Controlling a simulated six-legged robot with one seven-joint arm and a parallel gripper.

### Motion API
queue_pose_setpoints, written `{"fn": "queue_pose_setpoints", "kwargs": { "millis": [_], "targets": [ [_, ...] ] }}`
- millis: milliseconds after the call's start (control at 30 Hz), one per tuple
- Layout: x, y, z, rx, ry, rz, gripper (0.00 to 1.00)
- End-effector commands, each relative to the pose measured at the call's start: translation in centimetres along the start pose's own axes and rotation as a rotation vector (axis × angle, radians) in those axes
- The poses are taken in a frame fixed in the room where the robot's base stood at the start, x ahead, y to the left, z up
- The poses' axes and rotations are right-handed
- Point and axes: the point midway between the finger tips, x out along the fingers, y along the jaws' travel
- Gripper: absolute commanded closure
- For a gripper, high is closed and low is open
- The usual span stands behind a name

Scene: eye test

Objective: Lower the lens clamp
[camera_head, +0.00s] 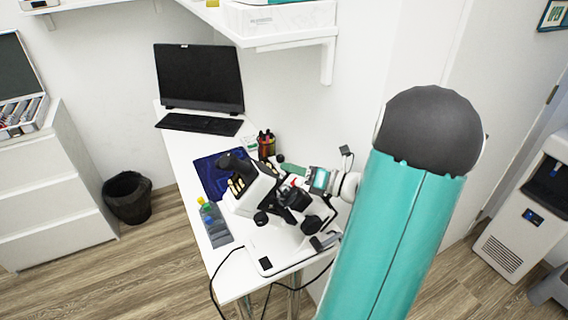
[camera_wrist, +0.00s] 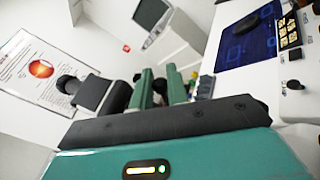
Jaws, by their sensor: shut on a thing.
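A white and black lens meter (camera_head: 252,193) stands on the white desk, with a tilted black eyepiece at its left and dark knobs low down. My gripper (camera_head: 289,171) reaches it from the right, its green fingers at the upper right part of the meter. In the wrist view my gripper (camera_wrist: 160,74) shows two green fingers close together, shut on a small dark part between them. This part appears to be the lens clamp; the fingers hide most of it, and its height is hard to tell. Part of the meter's white body (camera_wrist: 300,75) shows at the right of the wrist view.
A blue mat (camera_head: 209,172) lies beside the meter. A monitor (camera_head: 200,78) and keyboard (camera_head: 199,124) are at the desk's far end. A shelf (camera_head: 290,38) overhangs the desk.

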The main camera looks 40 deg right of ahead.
Motion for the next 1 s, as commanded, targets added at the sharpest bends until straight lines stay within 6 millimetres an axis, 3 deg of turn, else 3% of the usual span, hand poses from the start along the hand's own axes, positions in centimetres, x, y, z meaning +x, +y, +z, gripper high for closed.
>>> {"fn": "queue_pose_setpoints", "kwargs": {
  "millis": [367, 400, 500, 833, 1000],
  "targets": [
    [-0.5, -1.0, -0.2, -0.001, 0.001, -0.006, 1.00],
    [-0.5, -1.0, -0.2, 0.000, 0.001, -0.007, 0.80],
    [-0.5, -0.9, -0.2, 0.000, 0.001, -0.006, 0.65],
    [-0.4, -0.6, 0.1, -0.003, 0.001, -0.002, 0.65],
    [-0.4, 0.8, 1.8, -0.007, 0.001, -0.004, 0.65]
  ]
}}
